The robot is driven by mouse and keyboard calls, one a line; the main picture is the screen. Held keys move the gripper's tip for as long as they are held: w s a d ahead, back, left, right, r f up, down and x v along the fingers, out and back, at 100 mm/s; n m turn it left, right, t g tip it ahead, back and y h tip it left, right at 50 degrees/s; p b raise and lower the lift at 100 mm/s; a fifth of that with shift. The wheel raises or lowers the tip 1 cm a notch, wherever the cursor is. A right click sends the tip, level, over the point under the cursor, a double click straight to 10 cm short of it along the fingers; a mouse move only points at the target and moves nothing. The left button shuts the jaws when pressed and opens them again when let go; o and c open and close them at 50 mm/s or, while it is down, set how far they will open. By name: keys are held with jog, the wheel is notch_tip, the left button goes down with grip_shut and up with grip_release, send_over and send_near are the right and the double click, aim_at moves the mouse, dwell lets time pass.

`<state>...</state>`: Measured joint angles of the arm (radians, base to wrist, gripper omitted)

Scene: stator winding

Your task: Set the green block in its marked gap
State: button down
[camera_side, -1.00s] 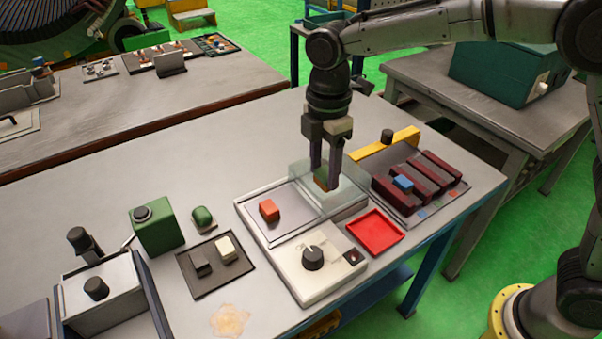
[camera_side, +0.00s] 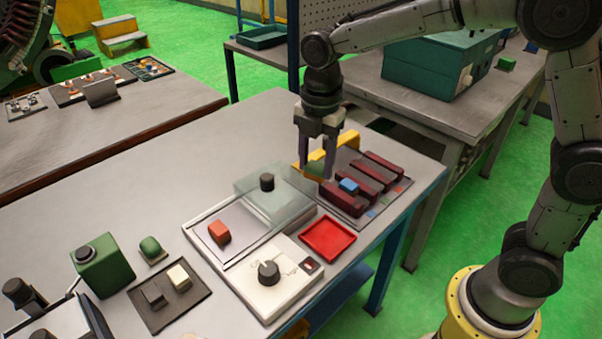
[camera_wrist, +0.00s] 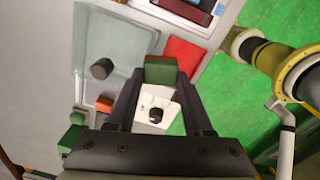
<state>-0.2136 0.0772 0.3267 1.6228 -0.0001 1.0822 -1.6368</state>
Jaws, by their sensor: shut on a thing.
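My gripper (camera_side: 316,172) is shut on the green block (camera_wrist: 160,70), which shows between the fingertips in the wrist view. In the side view the block is mostly hidden by the fingers. The gripper is at the left end of a grey rack plate (camera_side: 342,211) with several dark red bars (camera_side: 372,176). Small blue, green (camera_side: 385,201) and red marks lie along the rack's near edge, by the gaps. A blue block (camera_side: 348,186) sits among the bars. I cannot tell the block's exact height above the rack.
A yellow bar (camera_side: 349,138) stands behind the rack. Left of it is a glass cover with a black knob (camera_side: 267,181), beside a red block (camera_side: 219,232). An empty red tray (camera_side: 328,238) and a white dial panel (camera_side: 268,289) are nearer the front.

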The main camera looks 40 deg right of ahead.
jog(key=shift+s+d+f+m, duration=0.1)
jog(key=shift+d+f+m, duration=0.75)
jog(key=shift+d, duration=1.9)
jog(key=shift+s+d+f+m, duration=0.1)
jog(key=shift+d+f+m, duration=0.1)
jog(key=shift+d+f, duration=1.95)
jog(key=shift+s+d+f+m, duration=0.1)
jog(key=shift+d+f+m, duration=0.45)
jog(key=shift+d, duration=2.8)
jog(key=shift+f, duration=1.25)
grip_release()
